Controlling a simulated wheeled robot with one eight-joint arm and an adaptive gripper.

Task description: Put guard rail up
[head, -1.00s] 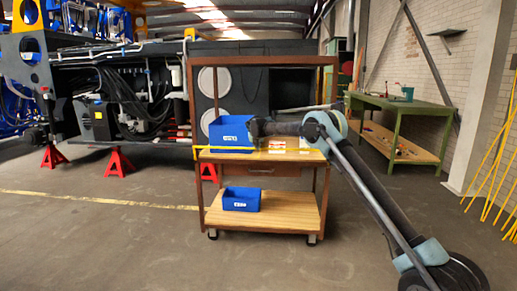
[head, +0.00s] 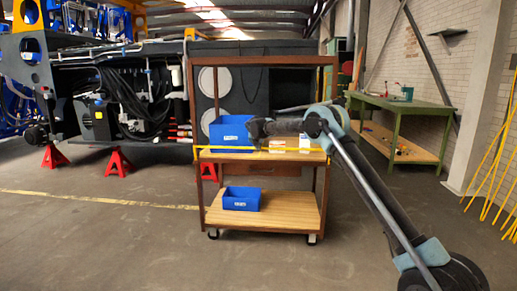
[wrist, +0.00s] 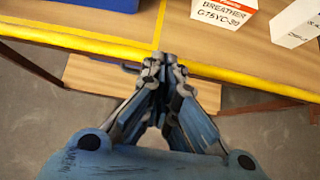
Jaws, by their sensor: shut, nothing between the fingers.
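A brown cart (head: 190,100) with wooden shelves stands ahead. A thin yellow bar (head: 222,151), which looks like the guard rail, runs along the front edge of its upper shelf, at about shelf height. In the wrist view the yellow bar (wrist: 60,39) crosses the picture along the shelf edge. My gripper (wrist: 165,62) is shut and empty, its fingertips overlapping the bar's near side in that view. I cannot tell whether they touch it. In the head view my gripper (head: 256,131) is dark and small at the front of the upper shelf.
A blue bin (head: 228,133) and white-and-red boxes (wrist: 222,12) stand on the upper shelf. Another blue bin (head: 240,199) is on the lower shelf (head: 285,208). A green workbench (head: 400,105) is at the right. Open floor lies around the cart.

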